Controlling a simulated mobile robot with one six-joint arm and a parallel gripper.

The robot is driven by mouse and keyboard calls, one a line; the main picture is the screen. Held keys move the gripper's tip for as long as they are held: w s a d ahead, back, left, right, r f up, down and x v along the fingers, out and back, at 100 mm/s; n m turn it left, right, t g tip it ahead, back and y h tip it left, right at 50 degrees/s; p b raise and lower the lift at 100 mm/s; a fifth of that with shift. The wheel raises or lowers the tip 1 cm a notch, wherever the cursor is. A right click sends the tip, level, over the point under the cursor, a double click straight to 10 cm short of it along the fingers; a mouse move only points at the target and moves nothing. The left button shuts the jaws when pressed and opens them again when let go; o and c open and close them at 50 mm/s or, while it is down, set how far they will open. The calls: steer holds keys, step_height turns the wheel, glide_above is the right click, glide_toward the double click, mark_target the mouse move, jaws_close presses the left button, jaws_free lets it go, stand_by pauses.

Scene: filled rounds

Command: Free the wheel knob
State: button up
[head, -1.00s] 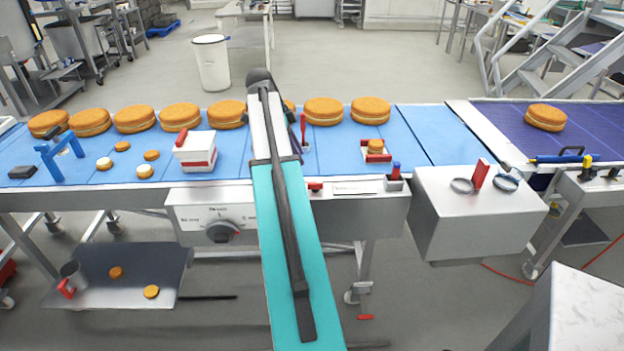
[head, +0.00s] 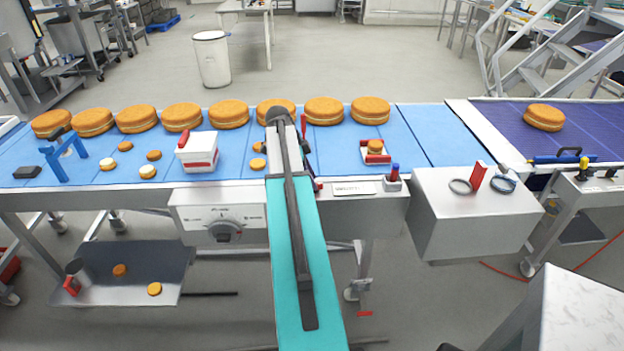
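A dark round knob (head: 225,232) sits on the front of the grey control box (head: 185,212) under the belt's near edge. A small red mark shows at its right side. I cannot tell whether this is the wheel knob or what holds it. My teal and white arm reaches up the middle of the picture over the belt edge, just right of the control box's dial. My gripper is hidden behind the arm, so its fingers do not show.
Several large round cakes (head: 229,114) line the far side of the blue belt (head: 420,140). A white and red box (head: 198,152), a blue stand (head: 66,156) and small rounds stand nearer. A grey housing (head: 470,215) juts out right. A tray (head: 130,285) hangs low left.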

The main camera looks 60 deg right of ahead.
steer(key=shift+s+d+f, duration=0.15)
steer(key=shift+s+f, duration=0.05)
steer(key=shift+f, duration=0.4)
jaws_close()
steer(key=shift+a, duration=0.3)
steer(key=shift+d, duration=0.2)
